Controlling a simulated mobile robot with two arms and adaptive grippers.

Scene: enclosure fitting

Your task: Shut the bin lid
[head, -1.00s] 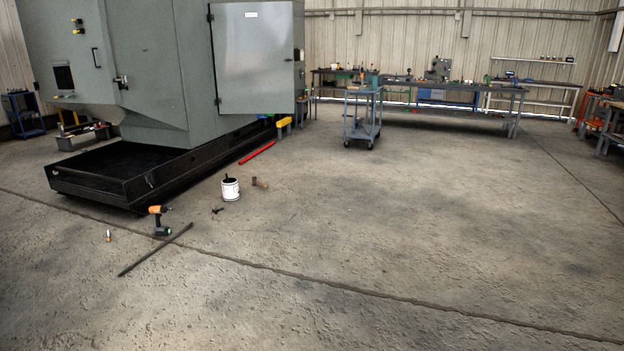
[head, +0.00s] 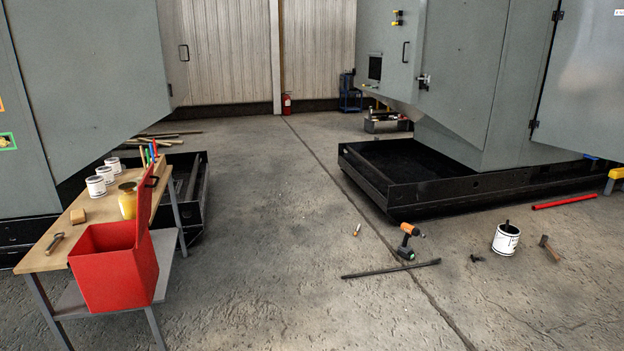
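A red bin (head: 108,265) stands at the front edge of a small workbench at the lower left of the head view. Its red lid (head: 150,206) is open and stands up steeply along the bin's right side, with a dark handle near its top. The bin's inside is partly visible from above. Neither of my grippers shows in the head view.
The wooden-topped bench (head: 62,251) also holds white cans (head: 96,186), a yellow jar (head: 128,201) and a hammer (head: 55,242). A drill (head: 407,241), a dark bar (head: 391,269) and a white bucket (head: 506,239) lie or stand on the floor.

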